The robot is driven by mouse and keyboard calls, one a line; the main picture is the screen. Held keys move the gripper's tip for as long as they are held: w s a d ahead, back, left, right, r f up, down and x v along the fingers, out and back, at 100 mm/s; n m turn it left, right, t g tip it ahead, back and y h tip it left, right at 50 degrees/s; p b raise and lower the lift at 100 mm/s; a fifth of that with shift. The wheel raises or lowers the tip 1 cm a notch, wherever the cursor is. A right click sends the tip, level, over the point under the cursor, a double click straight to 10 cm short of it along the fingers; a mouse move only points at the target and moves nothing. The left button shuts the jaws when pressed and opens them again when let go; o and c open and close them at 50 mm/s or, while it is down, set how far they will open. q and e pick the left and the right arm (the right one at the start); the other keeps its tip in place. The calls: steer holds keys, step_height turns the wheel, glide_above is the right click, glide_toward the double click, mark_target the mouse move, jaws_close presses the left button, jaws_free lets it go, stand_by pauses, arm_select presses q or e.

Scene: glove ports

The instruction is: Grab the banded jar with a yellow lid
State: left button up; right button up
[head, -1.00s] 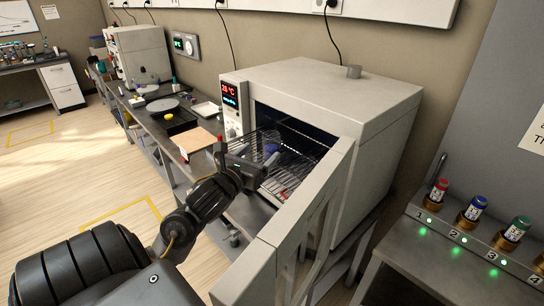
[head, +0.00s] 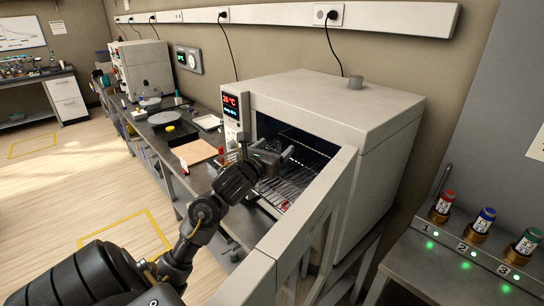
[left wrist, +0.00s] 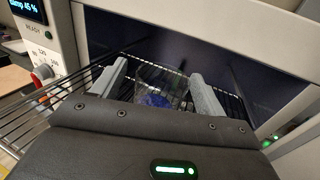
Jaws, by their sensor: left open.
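My left gripper (head: 268,148) is open at the front of the oven, above its wire rack (head: 296,188). In the left wrist view its two grey fingers (left wrist: 159,72) point into the oven chamber. Between and beyond them is a clear vessel (left wrist: 160,78) with something blue (left wrist: 154,99) low in it. The palm hides its lower part, and I cannot tell whether the fingers touch it. I cannot make out bands or a yellow lid on it. My right gripper is not in view.
The oven (head: 340,100) has its door (head: 300,225) swung open along the right of my arm. A bench (head: 172,140) on the left holds a tan board (head: 194,153) and a small yellow item (head: 170,128). Several capped vials stand in a rack (head: 455,243) at right.

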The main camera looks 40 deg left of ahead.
arm_select(q)
steer(key=shift+w+a+f, duration=0.1)
steer(key=shift+w+a, duration=0.05)
steer(key=shift+w, duration=0.5)
steer(key=shift+s, duration=0.1)
steer(key=shift+c, duration=0.6)
steer(key=c, duration=1)
